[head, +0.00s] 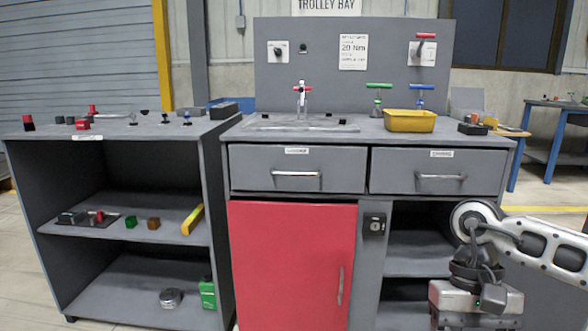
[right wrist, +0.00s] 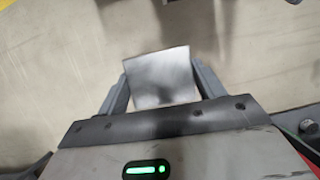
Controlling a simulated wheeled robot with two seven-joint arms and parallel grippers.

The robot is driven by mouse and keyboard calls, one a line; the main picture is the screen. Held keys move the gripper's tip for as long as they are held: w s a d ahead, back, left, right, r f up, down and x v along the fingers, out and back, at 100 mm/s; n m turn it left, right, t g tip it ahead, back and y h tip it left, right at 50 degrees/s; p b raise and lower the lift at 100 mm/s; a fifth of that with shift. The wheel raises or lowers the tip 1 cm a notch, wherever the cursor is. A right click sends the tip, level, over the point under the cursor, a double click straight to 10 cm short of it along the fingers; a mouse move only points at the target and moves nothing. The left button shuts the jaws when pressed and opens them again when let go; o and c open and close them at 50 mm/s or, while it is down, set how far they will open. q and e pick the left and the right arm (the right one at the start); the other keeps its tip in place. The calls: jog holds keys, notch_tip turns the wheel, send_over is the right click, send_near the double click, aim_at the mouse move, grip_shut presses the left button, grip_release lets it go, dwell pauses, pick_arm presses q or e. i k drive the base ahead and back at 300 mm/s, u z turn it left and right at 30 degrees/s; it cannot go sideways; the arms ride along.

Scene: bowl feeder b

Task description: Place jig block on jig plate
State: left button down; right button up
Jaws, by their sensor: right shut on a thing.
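The jig block (right wrist: 160,78) is a square, bright metal block in the right wrist view. My right gripper (right wrist: 163,85) is shut on it, with one grey finger on each side. In the head view my right arm comes in at the lower right, in front of the cabinet's open shelves, and its fingers and the block cannot be made out there. The block is away from this plate. My left gripper is not in view.
A yellow bin (head: 409,121) and green-handled (head: 379,98) and blue-handled (head: 421,96) tools stand right of the plate. Dark small parts (head: 472,126) sit at the bench's right end. A lower shelf unit (head: 110,140) with several small items adjoins at left.

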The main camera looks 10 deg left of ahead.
aim_at(300, 124)
jog(key=u, duration=0.85)
jog(key=i, duration=1.2)
jog(key=z, duration=0.25)
